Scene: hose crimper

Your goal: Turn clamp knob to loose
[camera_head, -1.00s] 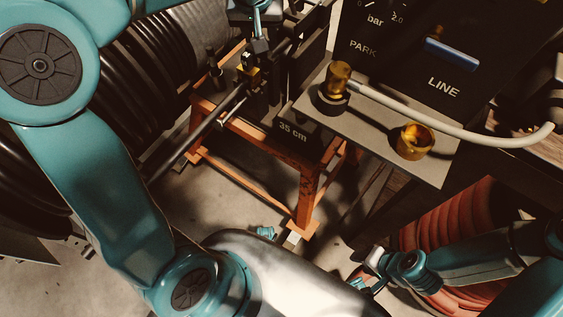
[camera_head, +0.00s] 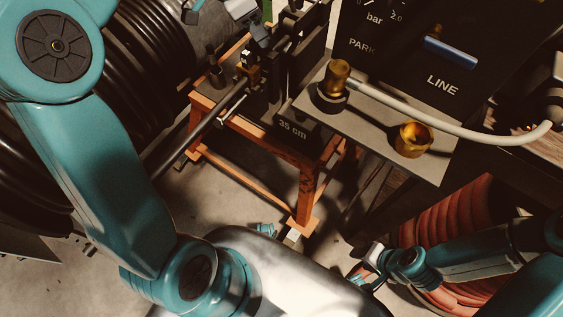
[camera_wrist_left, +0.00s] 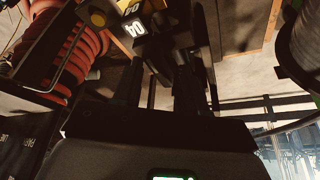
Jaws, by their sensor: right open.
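The crimper clamp (camera_head: 245,72), dark with a small yellow-and-black part, stands on the orange-framed bench and grips a dark hose or rod (camera_head: 205,128). In the left wrist view a yellow-and-black part with white number labels (camera_wrist_left: 132,22) shows at the top. I cannot tell which part is the clamp knob. My left gripper (camera_head: 259,36) is just above and beside the clamp, tilted; its fingers look dark in the left wrist view (camera_wrist_left: 188,88), and their gap is unclear. My right gripper (camera_head: 372,268) is open and empty, low at the right, away from the clamp.
A black panel (camera_head: 400,75) with a blue handle (camera_head: 450,53) stands behind a grey shelf (camera_head: 375,128). Brass fittings (camera_head: 338,78) and a pale hose (camera_head: 450,122) sit there. A red hose coil (camera_head: 447,219) is at lower right; black hose coils are at left.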

